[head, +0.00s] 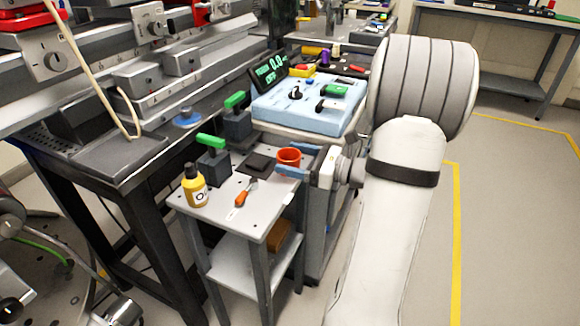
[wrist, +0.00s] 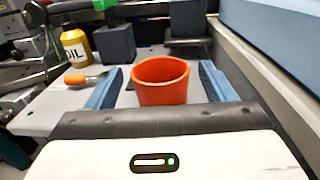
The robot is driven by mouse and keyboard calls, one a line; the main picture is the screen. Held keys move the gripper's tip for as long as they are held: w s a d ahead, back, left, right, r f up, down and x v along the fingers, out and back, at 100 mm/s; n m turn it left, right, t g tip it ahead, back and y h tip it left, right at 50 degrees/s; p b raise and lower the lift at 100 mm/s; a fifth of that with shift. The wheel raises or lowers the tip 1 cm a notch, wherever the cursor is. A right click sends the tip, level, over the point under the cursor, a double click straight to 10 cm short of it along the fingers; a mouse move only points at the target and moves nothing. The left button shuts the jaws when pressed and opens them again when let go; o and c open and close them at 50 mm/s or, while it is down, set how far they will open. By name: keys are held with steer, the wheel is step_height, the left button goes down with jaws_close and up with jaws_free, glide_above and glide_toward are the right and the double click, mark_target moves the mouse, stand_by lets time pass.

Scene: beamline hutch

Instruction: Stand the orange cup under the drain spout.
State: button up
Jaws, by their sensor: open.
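The orange cup (head: 289,156) stands upright on a small grey-white side table (head: 219,205). In the wrist view the cup (wrist: 162,84) sits between the two blue fingers of my gripper (wrist: 163,85), with a gap on each side. My gripper (head: 288,161) is open and reaches in from the right at table height. In the head view its fingers pass beside the cup. I cannot make out the drain spout for certain in either view.
A yellow oil bottle (head: 194,186) and an orange-handled screwdriver (head: 245,193) lie on or stand on the same table. Grey blocks with green handles (head: 211,142) stand behind. A light blue control box (head: 300,108) rises close behind the cup. Open floor (head: 500,230) is at the right.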

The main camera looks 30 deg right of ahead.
mark_target(279, 154)
steer(key=x, duration=0.3)
steer(key=shift+w+a+r+b, duration=0.1)
steer(key=shift+w+r+b, duration=0.05)
steer(key=shift+b, duration=0.2)
steer(key=c, duration=1.1)
